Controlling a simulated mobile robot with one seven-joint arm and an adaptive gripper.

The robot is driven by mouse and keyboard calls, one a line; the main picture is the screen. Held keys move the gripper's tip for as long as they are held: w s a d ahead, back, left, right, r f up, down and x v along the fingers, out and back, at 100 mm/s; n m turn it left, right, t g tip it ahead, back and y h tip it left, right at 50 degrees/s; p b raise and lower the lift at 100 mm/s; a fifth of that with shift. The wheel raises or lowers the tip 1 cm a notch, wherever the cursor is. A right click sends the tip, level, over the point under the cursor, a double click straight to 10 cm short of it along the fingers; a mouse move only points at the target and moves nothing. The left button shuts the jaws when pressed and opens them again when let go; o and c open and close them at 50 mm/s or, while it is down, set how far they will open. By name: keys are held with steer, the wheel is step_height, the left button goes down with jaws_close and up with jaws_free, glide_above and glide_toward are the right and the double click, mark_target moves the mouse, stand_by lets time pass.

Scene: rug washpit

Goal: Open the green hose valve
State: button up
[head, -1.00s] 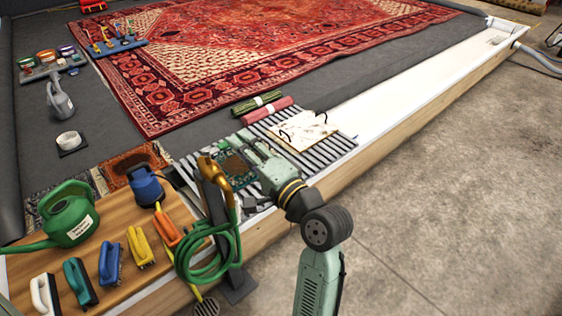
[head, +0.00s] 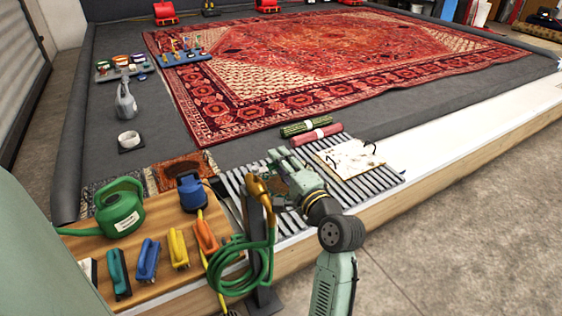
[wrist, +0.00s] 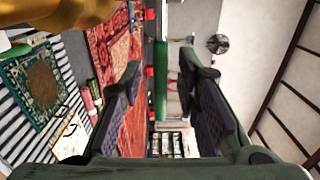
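The valve's brass body (head: 258,186) sits atop a dark post at the front edge of the pit, with a coiled green hose (head: 243,268) hanging below. Brass (wrist: 60,14) also shows large at the top left of the wrist view. My gripper (head: 284,163) is just right of the valve in the head view. In the wrist view its two dark-padded fingers are apart. A slim green bar (wrist: 160,80), seemingly the valve's lever, shows in the gap between them, with visible space on both sides. The lever cannot be made out in the head view.
A wooden bench (head: 160,278) at the front left holds a green watering can (head: 120,210), several brushes and a blue-topped tool. A slatted grate (head: 385,183) with a cream board (head: 348,158) lies behind my arm. Concrete floor on the right is clear.

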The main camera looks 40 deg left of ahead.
jaws_close()
stand_by(0.4)
stand_by(0.5)
